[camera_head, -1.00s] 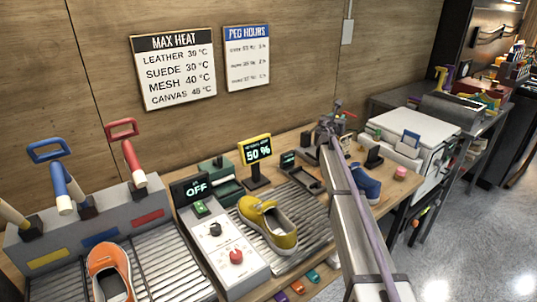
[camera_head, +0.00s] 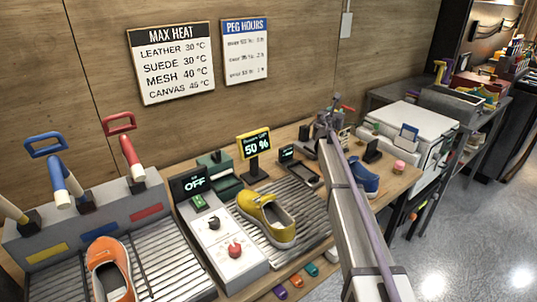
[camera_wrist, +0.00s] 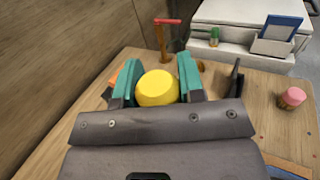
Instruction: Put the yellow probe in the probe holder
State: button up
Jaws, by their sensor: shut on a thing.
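My gripper (camera_wrist: 156,72) has teal fingers shut on a rounded yellow piece (camera_wrist: 157,89), which I take to be the yellow probe. Its lower part is hidden behind the grey gripper body. In the head view my gripper (camera_head: 332,108) is small, at the far end of my arm near the back edge of the bench, and the probe cannot be made out there. I cannot tell for sure which object is the probe holder. A dark tray with a small display (camera_head: 300,172) and a green stand (camera_head: 220,177) are to the left of my gripper.
A red-topped post (camera_wrist: 162,38) stands ahead of the fingers. A pink round item (camera_wrist: 292,97) lies to the right, before a white cabinet (camera_wrist: 240,38). A yellow sneaker (camera_head: 262,215) is on the slatted rack; a blue shoe (camera_head: 363,178) is beside my arm. The wooden wall is close behind.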

jog(key=s+d+f+b, duration=0.2)
jog(key=s, duration=2)
notch_tip(320, 180, down, 11)
jog(key=b, duration=1)
jog(key=shift+w+a, duration=0.2)
jog(key=shift+w, duration=0.1)
jog(key=o, duration=0.9)
jog(key=shift+r, duration=0.15)
jog(key=v, duration=1.2)
jog(key=s+d+f+m+g, duration=0.95)
jog(key=s+f+m, duration=0.2)
jog(key=m, duration=0.85)
jog(key=s+a+f+m+g+y, duration=0.1)
jog(key=s+a+m+g+y, duration=0.1)
jog(key=s+m, duration=0.2)
jog(key=s+a+f+m+g+y, duration=0.2)
jog(key=s+m, duration=0.1)
jog(key=s, duration=0.1)
jog(key=s+a+f+m+g+y, duration=0.2)
jog(key=s+a+m+g, duration=0.1)
jog(key=s+m, duration=0.1)
jog(key=shift+s+a+f+m+y, duration=0.1)
jog(key=shift+s+f+m+y, duration=0.1)
jog(key=shift+s+m+y, duration=0.15)
